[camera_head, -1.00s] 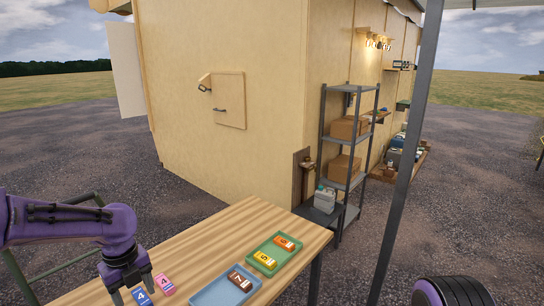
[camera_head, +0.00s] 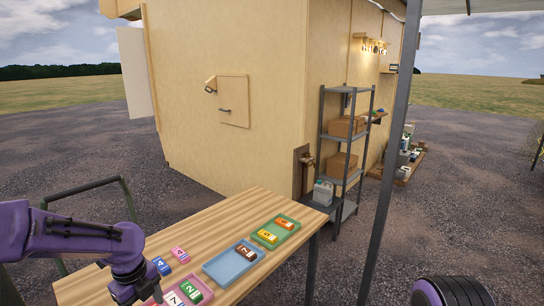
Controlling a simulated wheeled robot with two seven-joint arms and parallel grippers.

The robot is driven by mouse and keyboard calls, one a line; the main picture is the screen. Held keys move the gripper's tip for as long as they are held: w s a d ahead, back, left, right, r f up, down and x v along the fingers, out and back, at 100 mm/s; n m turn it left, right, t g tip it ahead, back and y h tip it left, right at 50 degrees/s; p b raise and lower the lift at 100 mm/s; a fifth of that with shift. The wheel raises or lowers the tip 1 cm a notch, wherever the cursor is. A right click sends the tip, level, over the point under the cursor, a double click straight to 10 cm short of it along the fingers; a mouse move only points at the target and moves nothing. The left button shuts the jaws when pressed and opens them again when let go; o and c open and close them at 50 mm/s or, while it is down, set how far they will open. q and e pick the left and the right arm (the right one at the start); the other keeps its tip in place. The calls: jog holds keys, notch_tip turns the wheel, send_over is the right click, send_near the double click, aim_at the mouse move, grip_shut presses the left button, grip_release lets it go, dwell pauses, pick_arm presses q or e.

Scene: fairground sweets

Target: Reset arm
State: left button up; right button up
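My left gripper (camera_head: 138,294), on a purple arm from the left, points down at the table's near left edge. Its fingers look apart, with nothing seen between them. A blue block marked 4 (camera_head: 162,267) and a pink block marked 4 (camera_head: 180,254) lie on the wooden table (camera_head: 215,226) beyond it. Right beside the gripper is a pinkish tray, partly cut off, with a green block marked 2 (camera_head: 191,292) and a white block marked 7 (camera_head: 173,299). My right gripper is out of view.
A blue tray (camera_head: 222,272) holds a brown block (camera_head: 246,252). A green tray (camera_head: 290,233) holds an orange block (camera_head: 284,223) and a yellow block (camera_head: 267,236). A metal post (camera_head: 391,170) and a shelf rack (camera_head: 345,130) stand to the right. The table's back left is clear.

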pick_arm(q)
jog(key=s+d+f+n+b, duration=0.2)
jog(key=s+f+n, duration=0.25)
jog(key=f, duration=0.45)
jog(key=s+d+f+n+t+b, duration=0.1)
jog(key=s+f+n+b, duration=0.15)
jog(key=f+n, duration=0.45)
jog(key=s+d+f+n+b, duration=0.2)
jog(key=s+f+n, duration=0.15)
jog(key=f, duration=0.75)
jog(key=s+a+f+n+t+y+b, duration=0.1)
jog(key=s+a+f+n+b, duration=0.1)
jog(key=s+f+n, duration=0.3)
jog(key=s+a+f+n+y+b, duration=0.2)
jog(key=s+f+n, duration=0.3)
jog(key=s+n, duration=0.4)
jog(key=s+b, duration=0.1)
jog(key=s, duration=0.3)
jog(key=shift+s+a+f+n+t, duration=0.2)
jog(key=shift+n+t, duration=0.1)
jog(key=shift+t, duration=0.1)
